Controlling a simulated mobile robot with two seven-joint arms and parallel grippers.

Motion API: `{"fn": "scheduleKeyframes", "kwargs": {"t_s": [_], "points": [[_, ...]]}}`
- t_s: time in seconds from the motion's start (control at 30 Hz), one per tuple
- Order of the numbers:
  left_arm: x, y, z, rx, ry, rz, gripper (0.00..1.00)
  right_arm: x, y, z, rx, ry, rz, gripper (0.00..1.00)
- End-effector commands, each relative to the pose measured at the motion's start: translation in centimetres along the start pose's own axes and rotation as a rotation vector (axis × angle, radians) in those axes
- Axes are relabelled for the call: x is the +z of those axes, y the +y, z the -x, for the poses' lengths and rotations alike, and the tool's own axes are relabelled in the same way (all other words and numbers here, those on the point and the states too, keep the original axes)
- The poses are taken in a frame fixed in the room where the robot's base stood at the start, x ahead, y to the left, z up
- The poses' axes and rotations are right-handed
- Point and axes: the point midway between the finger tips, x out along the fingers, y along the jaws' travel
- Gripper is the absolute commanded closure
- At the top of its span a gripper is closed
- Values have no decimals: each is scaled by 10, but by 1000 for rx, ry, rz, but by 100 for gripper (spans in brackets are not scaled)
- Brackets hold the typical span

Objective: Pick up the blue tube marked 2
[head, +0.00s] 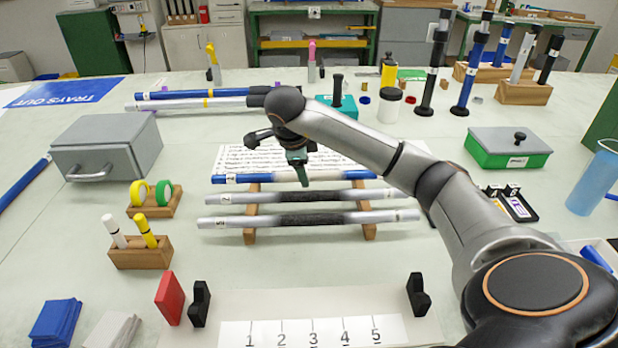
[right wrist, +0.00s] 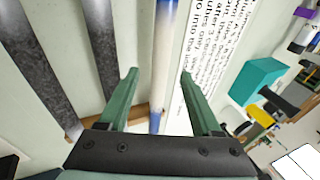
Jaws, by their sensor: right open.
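A blue tube (head: 345,174) with a pale middle lies at the back of a wooden rack. The small mark on its left end is too small to read for sure. My right gripper (head: 303,174) points down over the middle of this tube. In the right wrist view, the open right gripper (right wrist: 158,76) has one finger on each side of the tube (right wrist: 165,50), with gaps on both sides. Whether the fingertips reach down to its level is unclear. My left gripper is not in view.
Two silver tubes with dark middles, a rear one (head: 355,195) and a front one (head: 385,216), lie on the same rack (head: 249,236), nearer me. A printed sheet (head: 232,158) lies behind. A grey box (head: 107,146) stands left; a green box (head: 507,147) stands right.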

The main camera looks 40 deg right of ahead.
Motion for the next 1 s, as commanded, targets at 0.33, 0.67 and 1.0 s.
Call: {"fn": "scheduleKeyframes", "kwargs": {"t_s": [0.33, 0.67, 1.0], "points": [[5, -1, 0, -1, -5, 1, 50, 0, 0, -27, 0, -1, 0, 34], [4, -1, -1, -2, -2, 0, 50, 0, 0, -26, 0, -1, 1, 58], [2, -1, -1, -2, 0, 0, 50, 0, 0, -26, 0, -1, 1, 96]]}}
